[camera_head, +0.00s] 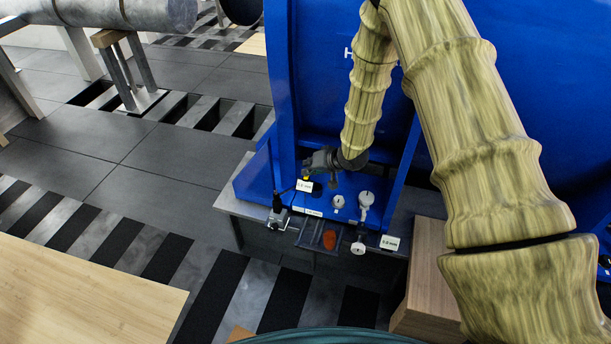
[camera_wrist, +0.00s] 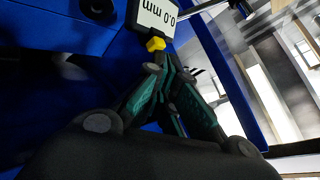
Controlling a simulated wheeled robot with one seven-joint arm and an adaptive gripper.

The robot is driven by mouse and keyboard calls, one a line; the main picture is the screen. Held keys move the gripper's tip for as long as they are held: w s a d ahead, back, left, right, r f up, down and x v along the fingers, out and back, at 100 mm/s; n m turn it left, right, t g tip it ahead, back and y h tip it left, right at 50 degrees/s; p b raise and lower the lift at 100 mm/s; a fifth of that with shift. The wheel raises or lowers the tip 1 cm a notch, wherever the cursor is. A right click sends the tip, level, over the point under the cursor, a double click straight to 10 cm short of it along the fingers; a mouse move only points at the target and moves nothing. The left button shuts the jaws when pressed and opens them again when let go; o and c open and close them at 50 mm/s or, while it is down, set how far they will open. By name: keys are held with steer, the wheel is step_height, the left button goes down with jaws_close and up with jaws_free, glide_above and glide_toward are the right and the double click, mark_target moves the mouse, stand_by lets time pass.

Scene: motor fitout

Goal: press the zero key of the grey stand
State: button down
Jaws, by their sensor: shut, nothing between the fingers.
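My gripper (camera_head: 309,171) is shut and empty, low in front of the blue housing. In the wrist view its closed fingertips (camera_wrist: 160,66) are right beside a yellow key (camera_wrist: 155,44); I cannot tell whether they touch it. The key is on the edge of a white display (camera_wrist: 157,16) that reads 0.0 mm, upside down in that view. The display (camera_head: 304,186) also shows in the head view, close to the gripper. A small stand with a grey base (camera_head: 278,216) is just left of it; the link between the two is hard to make out.
The blue housing (camera_head: 330,90) rises behind my gripper. A white dial (camera_head: 338,201), a white-headed gauge (camera_head: 366,199), another display (camera_head: 390,242) and an orange piece (camera_head: 329,240) are to the right. A wooden box (camera_head: 428,280) stands lower right.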

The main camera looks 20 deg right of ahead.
steer(key=shift+r, duration=0.1)
stand_by(0.4)
steer(key=shift+r+p, duration=0.7)
steer(key=shift+p, duration=0.2)
step_height(320, 180, up, 5)
steer(key=p, duration=0.4)
steer(key=shift+s, duration=0.1)
stand_by(0.7)
steer(key=s+a+f+n+g+h+p, duration=0.1)
steer(key=s+f+g+h+p, duration=0.2)
steer(key=s, duration=1.5)
steer(key=s+a+f+g+p, duration=0.15)
steer(key=s+f+p, duration=0.35)
steer(key=s, duration=1.3)
steer(key=s+d+r+n+g+h+p, duration=0.1)
steer(key=s+r+g, duration=0.1)
steer(key=s, duration=1)
steer(key=shift+s+d+g+h, duration=0.15)
steer(key=shift+s+g+h, duration=0.25)
steer(key=shift+g, duration=0.25)
